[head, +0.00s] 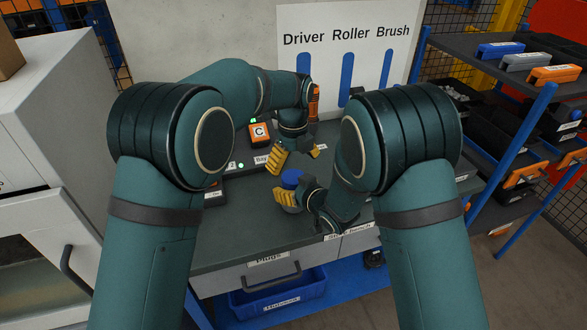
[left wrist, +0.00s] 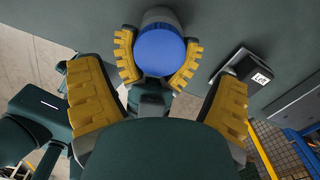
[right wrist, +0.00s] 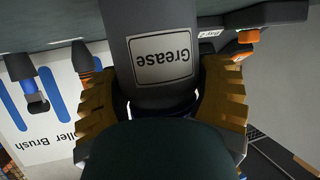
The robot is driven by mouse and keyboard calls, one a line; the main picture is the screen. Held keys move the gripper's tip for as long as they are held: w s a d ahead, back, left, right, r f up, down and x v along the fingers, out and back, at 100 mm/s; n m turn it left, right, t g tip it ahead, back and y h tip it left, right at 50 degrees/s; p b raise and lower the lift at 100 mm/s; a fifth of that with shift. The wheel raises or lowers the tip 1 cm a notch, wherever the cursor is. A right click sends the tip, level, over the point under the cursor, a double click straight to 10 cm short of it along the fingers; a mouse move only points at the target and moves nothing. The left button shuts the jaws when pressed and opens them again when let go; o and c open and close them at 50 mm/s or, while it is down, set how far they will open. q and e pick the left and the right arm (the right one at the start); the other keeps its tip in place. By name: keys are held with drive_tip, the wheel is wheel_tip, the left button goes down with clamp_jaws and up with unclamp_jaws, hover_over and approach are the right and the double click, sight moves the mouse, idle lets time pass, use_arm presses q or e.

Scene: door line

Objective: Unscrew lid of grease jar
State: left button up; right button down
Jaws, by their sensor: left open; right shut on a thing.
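The grease jar is grey with a blue lid (head: 292,178); the lid also shows from above in the left wrist view (left wrist: 160,50). The jar body (right wrist: 162,60), with its "Grease" label upside down, fills the middle of the right wrist view. My right gripper (head: 286,199) is shut around the jar body, a yellow finger on each side. My left gripper (head: 296,156) is open and empty above the lid. In the left wrist view its fingers are spread wide, apart from the lid. Whether the jar touches the worktop is unclear.
The dark worktop (head: 235,235) is clear at front left. An orange box marked C (head: 259,132) stands behind the grippers. A white tool board (head: 345,50) stands at the back. A shelf rack (head: 520,130) is at right, a white cabinet (head: 45,130) at left.

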sight(293, 177)
use_arm(q)
drive_tip(key=shift+r+m, duration=1.55)
drive_tip(key=shift+m, duration=0.05)
drive_tip(key=shift+f, duration=3.85)
drive_tip(key=c, duration=1.3)
drive_tip(key=shift+n, duration=1.6)
